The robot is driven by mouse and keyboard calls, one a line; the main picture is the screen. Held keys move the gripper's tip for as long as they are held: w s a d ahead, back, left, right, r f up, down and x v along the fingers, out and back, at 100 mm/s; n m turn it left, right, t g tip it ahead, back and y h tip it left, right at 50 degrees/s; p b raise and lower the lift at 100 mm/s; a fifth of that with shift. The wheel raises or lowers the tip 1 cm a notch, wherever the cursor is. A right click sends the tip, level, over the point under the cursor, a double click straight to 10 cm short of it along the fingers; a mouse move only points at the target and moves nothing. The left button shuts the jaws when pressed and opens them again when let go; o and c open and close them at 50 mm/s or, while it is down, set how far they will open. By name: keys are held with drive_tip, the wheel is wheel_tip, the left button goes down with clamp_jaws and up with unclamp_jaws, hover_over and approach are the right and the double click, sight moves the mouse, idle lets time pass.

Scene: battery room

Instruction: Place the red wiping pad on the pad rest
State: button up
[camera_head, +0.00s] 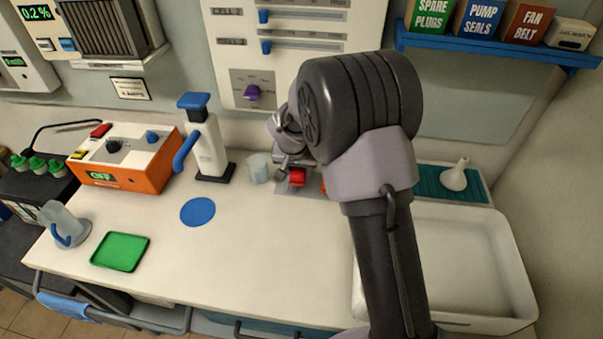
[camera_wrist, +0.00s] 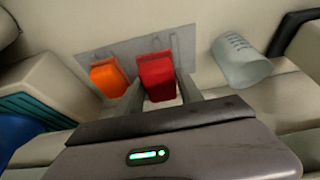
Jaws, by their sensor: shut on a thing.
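The red wiping pad (camera_wrist: 156,76) is between the two fingers of my gripper (camera_wrist: 160,88) in the wrist view, and the fingers are shut on it. In the head view the red pad (camera_head: 297,177) shows just below my gripper (camera_head: 295,163), at a grey plate (camera_head: 284,190) near the back wall. An orange pad (camera_wrist: 109,77) stands beside the red one at the same plate. No marking names the pad rest; a green tray (camera_head: 120,252) and a round blue mat (camera_head: 198,212) lie bare on the worktop.
A pale cup (camera_head: 258,168) stands close left of the plate, and a white-and-blue pump bottle (camera_head: 208,150) farther left. An orange unit (camera_head: 130,160) is at the back left. A white basin (camera_head: 445,262) and teal mat with a funnel (camera_head: 454,176) are right. The front-middle worktop is clear.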

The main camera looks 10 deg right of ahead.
sight(301, 175)
drive_tip(key=shift+w+d+f, duration=0.2)
drive_tip(key=shift+w+d, duration=0.35)
drive_tip(key=shift+w, duration=0.05)
wheel_tip(301, 175, down, 4)
drive_tip(key=shift+r+b, duration=0.2)
drive_tip(key=shift+b, duration=0.75)
drive_tip(key=shift+r, duration=0.2)
drive_tip(key=shift+f, duration=0.15)
drive_tip(key=o, duration=0.9)
drive_tip(key=shift+f, duration=0.1)
drive_tip(key=o, duration=0.4)
